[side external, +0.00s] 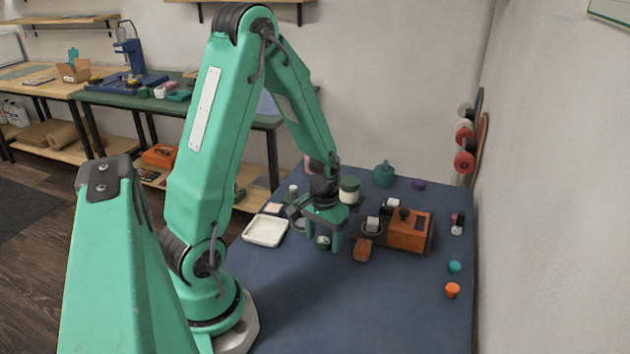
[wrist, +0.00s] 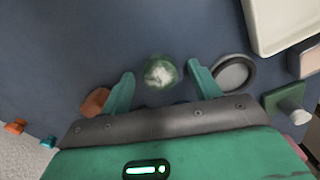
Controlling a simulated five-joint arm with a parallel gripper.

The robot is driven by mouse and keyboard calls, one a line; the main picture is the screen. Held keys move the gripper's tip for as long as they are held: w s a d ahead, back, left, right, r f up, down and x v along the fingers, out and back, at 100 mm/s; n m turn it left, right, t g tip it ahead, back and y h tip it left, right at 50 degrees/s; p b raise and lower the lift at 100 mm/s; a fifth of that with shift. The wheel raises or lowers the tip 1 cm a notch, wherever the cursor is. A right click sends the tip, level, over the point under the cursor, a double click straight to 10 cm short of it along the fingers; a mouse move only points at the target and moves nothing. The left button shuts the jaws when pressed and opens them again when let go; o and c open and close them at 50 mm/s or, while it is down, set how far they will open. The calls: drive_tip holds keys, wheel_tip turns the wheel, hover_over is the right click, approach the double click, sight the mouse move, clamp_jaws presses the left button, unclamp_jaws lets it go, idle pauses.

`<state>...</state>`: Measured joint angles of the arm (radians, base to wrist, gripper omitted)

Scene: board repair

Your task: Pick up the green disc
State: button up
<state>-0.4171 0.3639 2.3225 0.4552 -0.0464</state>
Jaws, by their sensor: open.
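The green disc (wrist: 161,72) is small and round, with a green rim and a mottled white top. It lies on the dark blue mat (wrist: 60,40), and in the wrist view it sits between my two fingertips, with a gap on each side. In the side view the disc (side external: 323,242) shows low between the fingers, partly hidden by them. My gripper (side external: 322,243) is open, pointing down around the disc. In the wrist view my gripper (wrist: 160,73) holds nothing. I cannot tell the exact fingertip height above the mat.
A cream tray (side external: 265,230) lies left of the gripper. A grey round dish (wrist: 236,73) is close to one finger. A brown block (side external: 362,250) and an orange-brown machine (side external: 408,230) stand to the right. A white-and-green jar (side external: 349,190) stands behind. The front mat is clear.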

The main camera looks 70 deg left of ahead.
sight(324, 240)
drive_tip(key=c, duration=1.1)
drive_tip(key=shift+o, duration=0.2)
drive_tip(key=shift+r, duration=0.1)
drive_tip(key=shift+r, duration=2.05)
drive_tip(key=s+d+r, duration=0.1)
drive_tip(key=d+r, duration=0.5)
drive_tip(key=d, duration=0.5)
drive_tip(key=shift+s+d+r, duration=0.2)
drive_tip(key=shift+d+r, duration=0.1)
drive_tip(key=shift+r, duration=0.05)
drive_tip(key=w+d+r+m, duration=0.1)
drive_tip(key=w+r+m, duration=0.4)
drive_tip(key=w+r, duration=0.3)
drive_tip(key=w, duration=0.4)
drive_tip(key=shift+d, duration=0.3)
